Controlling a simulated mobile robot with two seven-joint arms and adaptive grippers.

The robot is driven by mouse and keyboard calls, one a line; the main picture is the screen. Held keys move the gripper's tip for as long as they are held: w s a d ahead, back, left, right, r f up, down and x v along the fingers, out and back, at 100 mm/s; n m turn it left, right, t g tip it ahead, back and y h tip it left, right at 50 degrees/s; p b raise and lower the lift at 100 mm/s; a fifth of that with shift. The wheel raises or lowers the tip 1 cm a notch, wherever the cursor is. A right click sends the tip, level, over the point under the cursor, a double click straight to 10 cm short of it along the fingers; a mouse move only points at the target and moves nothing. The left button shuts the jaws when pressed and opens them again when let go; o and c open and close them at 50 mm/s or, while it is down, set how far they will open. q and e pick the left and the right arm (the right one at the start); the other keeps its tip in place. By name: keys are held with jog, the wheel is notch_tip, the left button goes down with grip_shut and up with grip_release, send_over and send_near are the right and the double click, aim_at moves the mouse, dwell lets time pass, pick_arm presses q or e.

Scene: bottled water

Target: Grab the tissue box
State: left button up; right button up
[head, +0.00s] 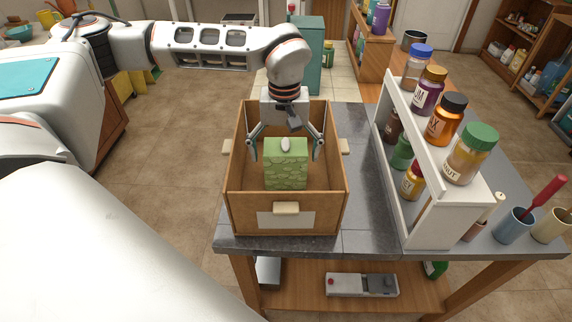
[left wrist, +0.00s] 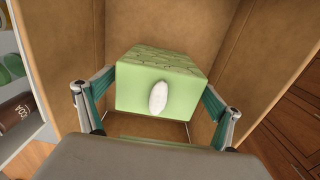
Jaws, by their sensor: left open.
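The green tissue box (head: 286,166) has a leaf-like pattern and a white tissue tuft on top. It stands inside an open brown crate (head: 236,184) on the grey table. My left gripper (head: 285,150) reaches down into the crate from above. Its two fingers are spread wide, one on each side of the tissue box. In the left wrist view the tissue box (left wrist: 165,82) sits between the open fingers, and a gap shows on each side near the fingertips. The lower part of the box is hidden. My right gripper is not in view.
A white rack (head: 440,215) with several labelled jars stands right of the crate. Cups (head: 513,226) with utensils stand at the table's right end. A strip of bare tabletop (head: 360,180) lies between crate and rack. The crate walls closely surround the gripper.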

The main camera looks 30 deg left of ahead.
pick_arm(q)
notch_tip(320, 180, down, 3)
jog(key=shift+w+f, duration=0.1)
jog(key=c, duration=1.2)
jog(key=shift+r, duration=0.2)
